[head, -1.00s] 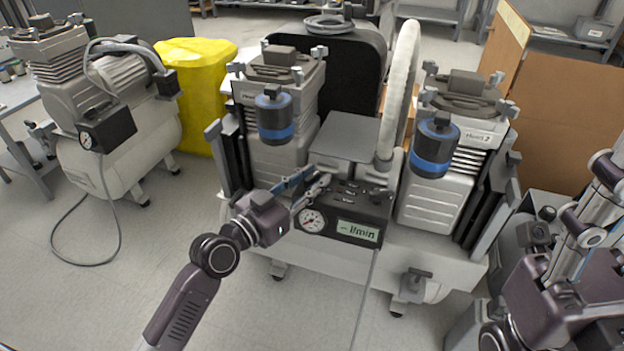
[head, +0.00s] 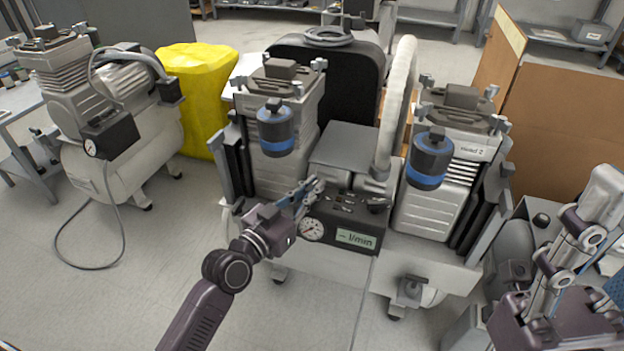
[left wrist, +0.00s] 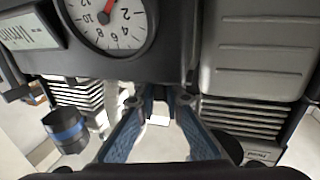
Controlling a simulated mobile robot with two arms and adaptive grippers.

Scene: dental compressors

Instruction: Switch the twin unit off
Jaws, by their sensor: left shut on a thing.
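The twin unit (head: 335,262) is a pale compressor with two grey ribbed pump heads, each with a blue-banded dark canister. Its black control box (head: 362,215) sits between them, with small controls on top, a round gauge (head: 312,229) and a display (head: 356,239) reading "– l/min". My left gripper (head: 312,187) is at the box's upper left edge, shut on a small dark control that its fingers mostly hide. In the left wrist view, the blue-padded fingers (left wrist: 158,100) reach below the gauge (left wrist: 105,22). My right gripper (head: 600,192) is at the right edge, away from the box.
A single compressor (head: 125,165) with a trailing cable stands at the left, beside a yellow covered bin (head: 195,95). A pale hose (head: 398,105) arches behind the control box. A large cardboard box (head: 560,125) stands behind right. Floor at the front left is clear.

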